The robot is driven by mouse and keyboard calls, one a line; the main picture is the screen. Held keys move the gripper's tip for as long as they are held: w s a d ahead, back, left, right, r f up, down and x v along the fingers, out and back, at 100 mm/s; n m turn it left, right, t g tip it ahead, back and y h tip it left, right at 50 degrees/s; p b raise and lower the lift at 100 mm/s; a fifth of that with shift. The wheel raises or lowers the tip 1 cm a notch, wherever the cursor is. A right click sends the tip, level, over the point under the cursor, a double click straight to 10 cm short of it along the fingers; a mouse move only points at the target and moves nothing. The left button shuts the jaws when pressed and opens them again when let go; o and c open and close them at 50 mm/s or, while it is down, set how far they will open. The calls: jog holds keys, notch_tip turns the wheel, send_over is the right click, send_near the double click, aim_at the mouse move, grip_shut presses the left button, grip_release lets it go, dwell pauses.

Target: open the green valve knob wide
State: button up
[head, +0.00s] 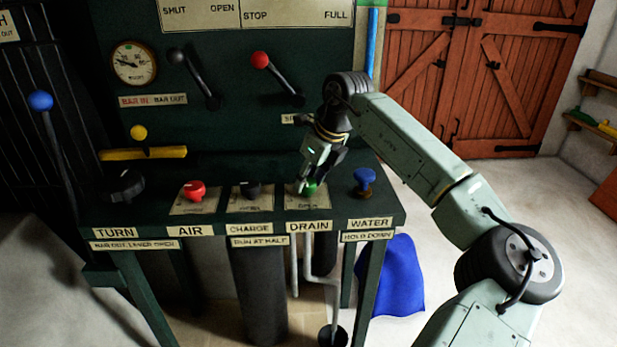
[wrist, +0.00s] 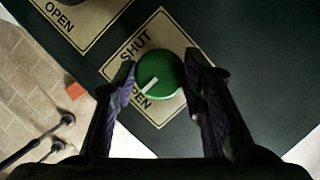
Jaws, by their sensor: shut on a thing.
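The green valve knob (head: 312,189) sits on the bench panel above the DRAIN label (head: 309,227). In the wrist view the round green knob (wrist: 162,70) lies over a cream plate (wrist: 118,70) lettered SHUT at upper left and OPEN at lower left. Its white pointer mark (wrist: 149,86) points to the lower left, nearer OPEN than SHUT. My gripper (head: 308,184) reaches down over the knob from above. In the wrist view its fingers (wrist: 160,80) stand on the knob's left and right sides, shut on it. The fingers partly hide the knob in the head view.
A blue knob (head: 365,179) stands close on the right, above WATER. To the left are a black knob (head: 251,190), a red knob (head: 194,190) and a black dial (head: 124,186). A red-topped lever (head: 261,61) and a black lever (head: 177,56) rise behind.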

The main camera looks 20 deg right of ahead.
jog(key=o, duration=1.1)
jog(key=shift+o, duration=0.2)
jog(key=shift+r, duration=0.1)
jog(key=v, duration=1.1)
jog(key=shift+r, duration=0.4)
jog(key=shift+s, duration=0.15)
